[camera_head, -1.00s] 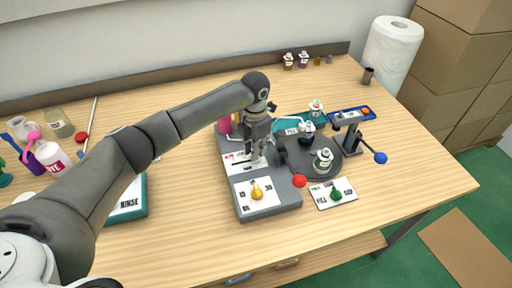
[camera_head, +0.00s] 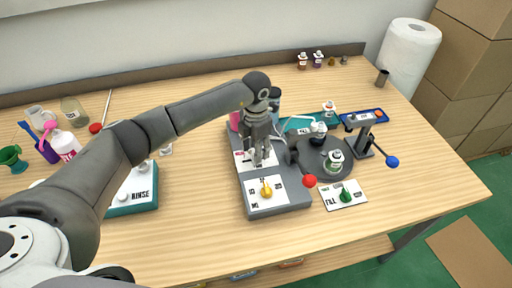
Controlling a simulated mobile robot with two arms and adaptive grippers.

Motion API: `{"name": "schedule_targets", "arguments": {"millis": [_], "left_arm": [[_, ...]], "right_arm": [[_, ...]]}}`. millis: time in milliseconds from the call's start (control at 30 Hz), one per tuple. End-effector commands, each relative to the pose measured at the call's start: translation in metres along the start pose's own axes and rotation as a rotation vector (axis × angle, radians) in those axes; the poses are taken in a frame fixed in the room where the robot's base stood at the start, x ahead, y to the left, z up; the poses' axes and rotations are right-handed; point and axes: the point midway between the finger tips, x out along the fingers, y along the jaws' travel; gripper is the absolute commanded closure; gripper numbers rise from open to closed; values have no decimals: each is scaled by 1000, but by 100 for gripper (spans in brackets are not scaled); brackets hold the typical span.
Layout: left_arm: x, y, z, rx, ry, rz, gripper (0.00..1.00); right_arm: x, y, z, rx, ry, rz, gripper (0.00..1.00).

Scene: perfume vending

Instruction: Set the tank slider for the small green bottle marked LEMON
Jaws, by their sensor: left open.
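The grey dispenser base (camera_head: 282,202) stands mid-table. That gripper is open and points down over the panel; the slider itself is hidden or too small to tell. A yellow knob (camera_head: 266,190) sits on the front panel with numbers around it. A small bottle with green liquid (camera_head: 333,162) stands upright on the dark round turntable (camera_head: 310,168); its label is too small to read. My right gripper is not in view.
A red ball-ended lever (camera_head: 310,181) and a blue-ended lever (camera_head: 392,161) stick out by the turntable. A FILL plate (camera_head: 329,201) with a green knob lies in front. A teal RINSE box (camera_head: 127,204) is at left. The front right table is clear.

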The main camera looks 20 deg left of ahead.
Motion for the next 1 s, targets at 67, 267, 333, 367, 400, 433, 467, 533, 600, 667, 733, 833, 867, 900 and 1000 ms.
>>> {"name": "schedule_targets", "arguments": {"millis": [67, 267, 333, 367, 400, 433, 467, 533, 600, 667, 733, 833, 867, 900, 1000], "left_arm": [[-1, 0, 0, 0, 0, 0, 57], [-26, 1, 0, 1, -3, 2, 57], [-41, 1, 1, 0, -5, 2, 57], [-48, 1, 0, 0, -4, 2, 57], [-57, 1, 0, 1, -5, 2, 57], [-63, 1, 1, 1, -5, 3, 57], [-70, 1, 0, 1, -4, 2, 57], [-84, 1, 0, 0, -4, 3, 57], [-96, 1, 0, 0, -4, 1, 57], [-104, 1, 0, -1, -3, 1, 57], [-112, 1, 0, 0, -3, 0, 57], [-118, 1, -1, 0, -1, 0, 57], [-119, 1, -1, 0, -1, 0, 57], [-120, 1, -1, 0, -1, -1, 57], [-120, 1, -1, 0, 0, -1, 57]], "right_arm": [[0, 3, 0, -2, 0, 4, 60], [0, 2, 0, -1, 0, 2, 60], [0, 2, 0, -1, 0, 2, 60], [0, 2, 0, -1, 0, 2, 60], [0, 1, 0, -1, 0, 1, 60], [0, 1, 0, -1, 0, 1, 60], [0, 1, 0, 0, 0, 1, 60], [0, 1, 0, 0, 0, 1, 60], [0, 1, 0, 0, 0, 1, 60], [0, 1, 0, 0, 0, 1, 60], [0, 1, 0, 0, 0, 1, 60], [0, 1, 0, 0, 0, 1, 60], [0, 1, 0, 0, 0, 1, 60], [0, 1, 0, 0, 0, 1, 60], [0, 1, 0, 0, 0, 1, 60]]}}
